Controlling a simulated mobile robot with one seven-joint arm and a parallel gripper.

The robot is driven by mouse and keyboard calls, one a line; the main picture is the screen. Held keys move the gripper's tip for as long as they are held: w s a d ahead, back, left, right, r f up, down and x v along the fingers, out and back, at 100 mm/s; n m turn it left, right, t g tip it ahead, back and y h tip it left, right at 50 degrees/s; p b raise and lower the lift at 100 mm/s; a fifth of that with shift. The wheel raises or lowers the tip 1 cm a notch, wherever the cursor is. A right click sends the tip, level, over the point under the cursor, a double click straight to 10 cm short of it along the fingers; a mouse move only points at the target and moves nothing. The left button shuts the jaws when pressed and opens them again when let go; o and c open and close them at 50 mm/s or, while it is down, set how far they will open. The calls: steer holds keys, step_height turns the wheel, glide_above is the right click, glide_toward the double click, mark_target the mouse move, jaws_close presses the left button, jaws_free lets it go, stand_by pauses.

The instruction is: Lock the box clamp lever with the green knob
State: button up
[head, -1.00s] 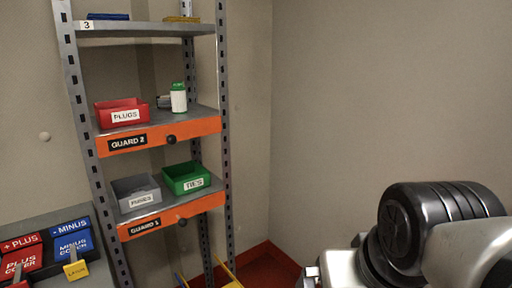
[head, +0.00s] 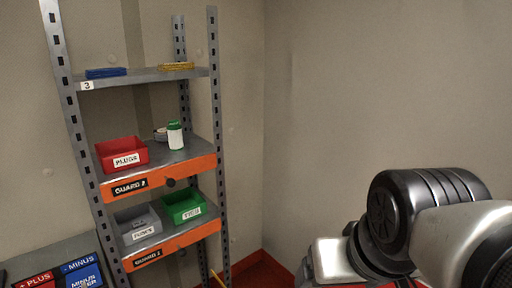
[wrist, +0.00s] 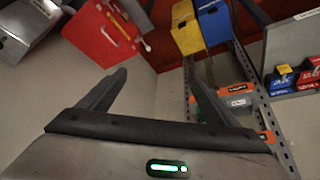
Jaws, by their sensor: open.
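I do not make out a clamp lever or a green knob in either view. In the wrist view my gripper (wrist: 157,77) is open, with its two dark fingers spread and nothing between them. A bare wall lies behind the fingers. My gripper's fingers do not show in the head view; only my arm shows there, at the lower right.
A metal shelf rack (head: 217,120) stands at the left with a red bin (head: 122,145), a grey bin (head: 138,235), a green bin (head: 178,205) and a green-capped white bottle (head: 175,135). Orange guards (head: 165,245) front two shelves. A red panel (wrist: 95,30) shows in the wrist view.

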steer(key=shift+w+f, duration=0.2)
steer(key=shift+f, duration=0.15)
steer(key=c, duration=0.4)
steer(key=w+f+g+b, duration=0.1)
steer(key=f, duration=0.1)
steer(key=w+d+f+m+g+h+b, duration=0.1)
steer(key=w+f, duration=0.1)
steer(key=f, duration=0.1)
steer(key=w+d+f+g+h+b, duration=0.1)
steer(key=w+f+g, duration=0.1)
steer(key=f, duration=0.1)
steer(key=shift+f+m, duration=0.15)
steer(key=shift+m, duration=0.15)
jaws_close()
steer(key=w+d+f+m+g+h+b, duration=0.1)
steer(key=w+f+g+h+b, duration=0.2)
steer(key=f, duration=0.7)
steer(key=w+d+f+m+g+h+b, duration=0.1)
steer(key=w+d+f+g+h+b, duration=0.3)
steer(key=f, duration=0.6)
step_height(320, 180, down, 33)
steer(key=d+n+t+h+b, duration=0.2)
steer(key=t+h+b, duration=0.2)
steer(key=t+h, duration=0.2)
steer(key=shift+w+r+n+t+h+b, duration=0.15)
steer(key=shift+w+n+t+h+b, duration=0.2)
steer(key=shift+h, duration=0.55)
